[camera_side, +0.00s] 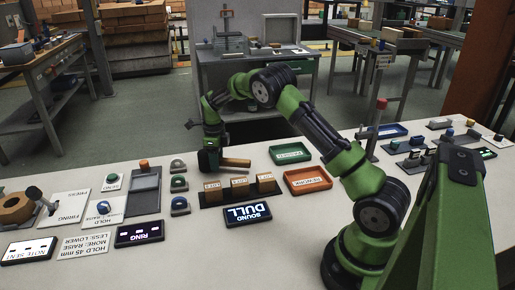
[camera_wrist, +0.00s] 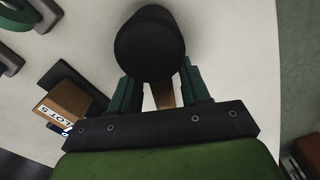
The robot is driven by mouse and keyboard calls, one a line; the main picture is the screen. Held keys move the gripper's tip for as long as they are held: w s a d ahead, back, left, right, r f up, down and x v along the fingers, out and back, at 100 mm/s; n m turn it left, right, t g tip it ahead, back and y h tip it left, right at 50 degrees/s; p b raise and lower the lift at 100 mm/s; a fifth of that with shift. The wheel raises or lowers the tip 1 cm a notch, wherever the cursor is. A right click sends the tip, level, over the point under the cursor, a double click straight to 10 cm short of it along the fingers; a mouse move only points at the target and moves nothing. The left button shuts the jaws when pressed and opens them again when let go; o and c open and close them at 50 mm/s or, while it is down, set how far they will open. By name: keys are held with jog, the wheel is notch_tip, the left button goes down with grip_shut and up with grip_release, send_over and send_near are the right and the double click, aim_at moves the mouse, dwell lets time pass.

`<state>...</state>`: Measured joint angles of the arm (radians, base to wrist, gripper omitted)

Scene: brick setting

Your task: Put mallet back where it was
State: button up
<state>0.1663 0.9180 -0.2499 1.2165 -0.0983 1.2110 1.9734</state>
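The mallet has a dark round head and a pale wooden handle. In the side view its handle (camera_side: 236,162) points right from my gripper (camera_side: 209,158), behind the row of wooden blocks. In the wrist view the black head (camera_wrist: 150,45) fills the upper middle and covers part of my fingers. The handle (camera_wrist: 164,95) runs between the two green fingers of my gripper (camera_wrist: 162,88), which appear shut on it. The exact contact is partly hidden by the head. I cannot tell whether the mallet touches the bench.
Wooden blocks (camera_side: 239,187) stand on a dark strip in front of the mallet. A wooden ring-shaped piece (camera_side: 14,209) sits at far left.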

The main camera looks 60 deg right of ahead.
jog(key=shift+o, duration=0.6)
jog(key=s+a+r+n+t, duration=0.1)
jog(key=s+a+r+n, duration=0.15)
jog(key=r, duration=0.75)
jog(key=s+a+r+n+t, duration=0.1)
jog(key=s+a+r+n, duration=0.15)
jog(key=r, duration=0.75)
jog(key=s+a+r+n+t+y, duration=0.1)
jog(key=s+a+r+n+t, duration=0.15)
jog(key=s+a+n, duration=0.35)
jog(key=s+a+r+n+t+y, duration=0.1)
jog(key=s+a+r+n, duration=0.35)
jog(key=s+n, duration=0.35)
jog(key=s+a+f+n+t, duration=0.1)
jog(key=s+a+f+n, duration=0.3)
jog(key=s+n, duration=0.4)
jog(key=shift+s+f+t, duration=0.2)
jog(key=shift+s+t, duration=0.15)
jog(key=shift+s, duration=0.1)
